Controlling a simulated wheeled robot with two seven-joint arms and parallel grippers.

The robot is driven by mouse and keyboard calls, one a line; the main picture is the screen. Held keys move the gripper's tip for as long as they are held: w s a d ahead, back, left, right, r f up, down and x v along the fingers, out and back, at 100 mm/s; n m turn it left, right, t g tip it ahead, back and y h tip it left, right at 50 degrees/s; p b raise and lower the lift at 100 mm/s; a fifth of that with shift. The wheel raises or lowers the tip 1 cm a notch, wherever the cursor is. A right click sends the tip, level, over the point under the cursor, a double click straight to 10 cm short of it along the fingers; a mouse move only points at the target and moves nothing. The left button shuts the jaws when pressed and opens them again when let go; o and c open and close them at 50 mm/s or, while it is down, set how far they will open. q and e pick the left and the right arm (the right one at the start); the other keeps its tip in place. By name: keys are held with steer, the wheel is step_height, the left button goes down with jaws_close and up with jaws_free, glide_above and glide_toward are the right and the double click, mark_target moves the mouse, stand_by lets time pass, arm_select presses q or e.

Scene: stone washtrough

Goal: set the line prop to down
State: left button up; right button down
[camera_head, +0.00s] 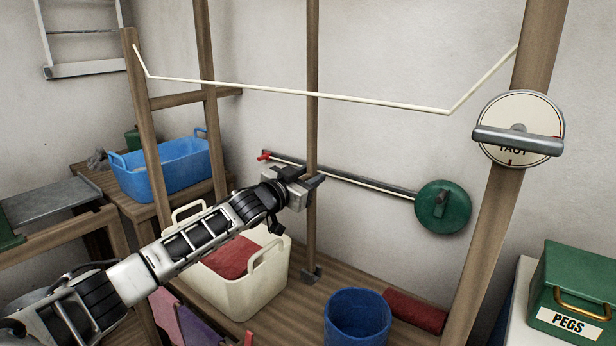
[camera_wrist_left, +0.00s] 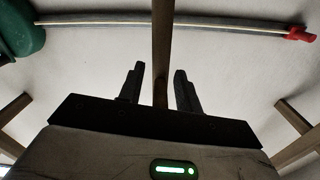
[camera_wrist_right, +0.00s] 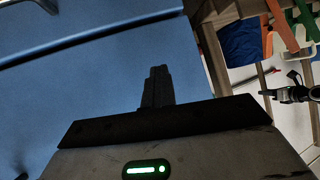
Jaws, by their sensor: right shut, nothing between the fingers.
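An upright wooden pole (camera_head: 313,120) stands in the middle of the head view, its foot in a dark bracket on the bench. The pale line crosses it high up. Behind it a long grey bar (camera_head: 350,179) with a red tip (camera_head: 264,156) runs along the wall to a green round housing (camera_head: 443,207), sloping down to the right. I cannot tell which is the line prop. My left gripper (camera_head: 312,181) is at the pole; in the left wrist view (camera_wrist_left: 160,88) its fingers are apart, the pole showing between them. My right gripper (camera_wrist_right: 158,85) is shut and empty, outside the head view.
A dial marked TAUT (camera_head: 520,110) with a grey handle sits on the right post. A cream basket (camera_head: 270,290) with red cloth, a blue bucket (camera_head: 357,318) and a red bundle (camera_head: 415,311) are on the bench. A green PEGS box (camera_head: 575,280) stands right, a blue tub (camera_head: 165,172) left.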

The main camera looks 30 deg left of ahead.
arm_select(q)
jaws_close()
steer(key=d+f+m, duration=0.1)
steer(key=d+m, duration=0.1)
steer(key=d, duration=0.4)
steer(key=s+d+f+m, duration=0.1)
steer(key=d+f+m, duration=0.1)
steer(key=d, duration=0.5)
steer(key=shift+d+f+m, duration=0.2)
steer(key=shift+d+m, duration=0.05)
steer(key=shift+m, duration=0.45)
jaws_free()
steer(key=shift+d, duration=0.1)
